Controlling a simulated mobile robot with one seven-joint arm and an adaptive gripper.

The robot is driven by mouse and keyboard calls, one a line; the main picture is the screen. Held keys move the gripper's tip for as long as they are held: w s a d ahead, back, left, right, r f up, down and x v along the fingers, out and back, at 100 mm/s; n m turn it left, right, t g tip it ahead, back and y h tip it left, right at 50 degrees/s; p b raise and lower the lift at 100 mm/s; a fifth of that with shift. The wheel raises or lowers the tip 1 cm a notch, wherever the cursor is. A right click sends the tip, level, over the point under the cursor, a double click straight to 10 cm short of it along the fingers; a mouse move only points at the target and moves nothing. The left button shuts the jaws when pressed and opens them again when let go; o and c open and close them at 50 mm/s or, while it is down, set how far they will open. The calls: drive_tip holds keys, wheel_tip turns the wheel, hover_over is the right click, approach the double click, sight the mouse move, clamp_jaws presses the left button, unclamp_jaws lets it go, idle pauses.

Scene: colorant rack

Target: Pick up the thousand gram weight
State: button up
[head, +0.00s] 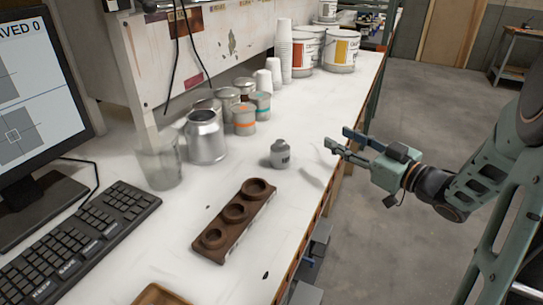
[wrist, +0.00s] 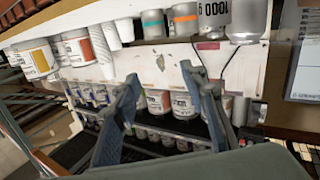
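The thousand gram weight (head: 280,155) is a small grey metal cylinder with a knob on top and dark lettering. It stands upright on the white bench, behind the wooden block. In the wrist view the weight (wrist: 213,14) is at the top edge, upside down and cut off, with "1000" on its side. My gripper (head: 338,139) is to the right of the weight, at the bench's right edge, apart from it. Its fingers are spread and nothing is between them. Both fingers also show in the wrist view (wrist: 168,88).
A wooden block with three round recesses (head: 224,247) lies in front of the weight. A metal can (head: 206,143), a clear beaker (head: 159,166) and several small tins stand behind left. Paper cups (head: 284,50) and paint buckets (head: 341,52) are farther back. Bench around the weight is clear.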

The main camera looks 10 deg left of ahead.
sight(284, 144)
drive_tip(key=s+a+f+y, duration=0.1)
drive_tip(key=a, duration=0.1)
drive_tip(key=s+a+f+g+y, duration=0.1)
drive_tip(key=s+a, duration=0.1)
drive_tip(key=s+a+f+n+g, duration=0.1)
drive_tip(key=s+a, duration=0.1)
drive_tip(key=shift+y+b, duration=0.3)
drive_tip(key=shift+y, duration=0.1)
drive_tip(key=x, duration=0.4)
drive_tip(key=shift+b+x, duration=0.5)
drive_tip(key=shift+x, duration=2.6)
clamp_jaws()
drive_tip(key=shift+r, duration=0.1)
